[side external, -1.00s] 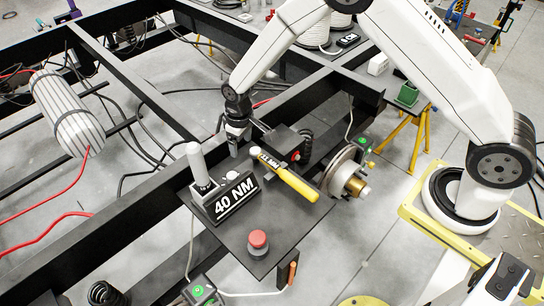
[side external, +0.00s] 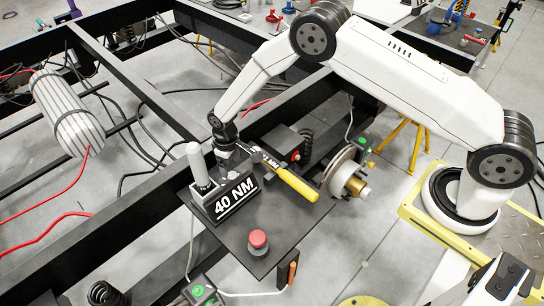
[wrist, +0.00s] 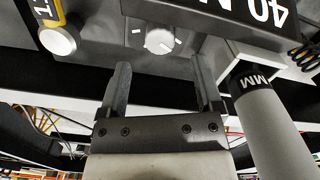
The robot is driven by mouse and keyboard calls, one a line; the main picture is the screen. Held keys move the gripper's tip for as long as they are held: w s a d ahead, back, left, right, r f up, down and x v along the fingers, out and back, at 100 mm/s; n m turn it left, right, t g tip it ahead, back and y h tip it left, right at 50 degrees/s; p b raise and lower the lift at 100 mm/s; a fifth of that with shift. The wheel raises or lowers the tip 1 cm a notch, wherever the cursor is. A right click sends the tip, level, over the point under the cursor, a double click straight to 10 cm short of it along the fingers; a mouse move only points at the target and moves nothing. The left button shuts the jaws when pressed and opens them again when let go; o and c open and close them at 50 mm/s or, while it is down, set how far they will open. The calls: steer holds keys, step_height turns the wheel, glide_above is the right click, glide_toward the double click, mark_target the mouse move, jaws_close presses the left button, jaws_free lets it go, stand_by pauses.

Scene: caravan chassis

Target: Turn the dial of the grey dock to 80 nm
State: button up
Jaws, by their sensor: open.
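The dock carries a black sign reading 40 NM (side external: 236,197) and stands on a dark plate on the chassis. In the wrist view the sign (wrist: 240,12) is upside down. Below it, the grey dock face (wrist: 190,45) has a round white dial (wrist: 159,41) with white marks around it. My gripper (wrist: 158,72) is open and empty, its two fingers to either side of the dial's line and apart from it.
A white cylindrical tool (side external: 197,165) stands upright at the dock's left; it also shows in the wrist view (wrist: 268,125). A yellow-handled wrench (side external: 290,182) lies to the right. A red button (side external: 258,241) is on the plate's front. Black frame rails (side external: 110,225) surround the plate.

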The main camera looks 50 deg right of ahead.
mark_target(232, 175)
steer(key=shift+f, duration=3.05)
steer(key=shift+c, duration=0.3)
jaws_close()
